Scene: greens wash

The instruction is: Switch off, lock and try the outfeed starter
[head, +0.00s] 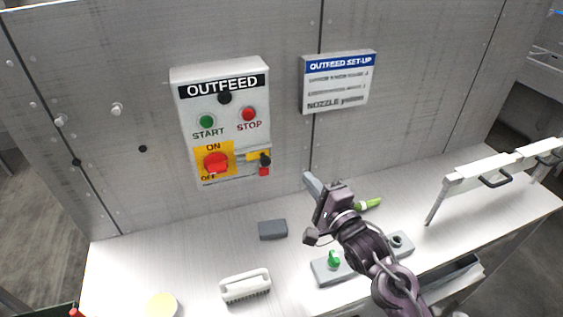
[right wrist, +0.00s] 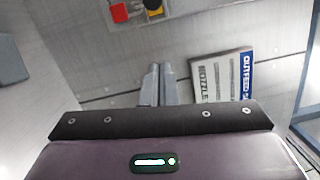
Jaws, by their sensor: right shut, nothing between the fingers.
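The grey OUTFEED starter box (head: 185,110) is on the wall, with a green START button (head: 207,122) and a red STOP button (head: 249,114). Its red rotary handle (head: 215,163) sits on a yellow ON/OFF plate (head: 229,150); I cannot tell its exact setting. Beside it are a yellow tab (head: 256,156), a black knob (head: 265,159) and a small red block (head: 264,171), also in the right wrist view (right wrist: 120,12). My right gripper (head: 309,180) is shut and empty, below and right of the box, apart from it. My left gripper is out of view.
A set-up sign (head: 338,85) hangs right of the box. A white rail (head: 490,175) stands right.

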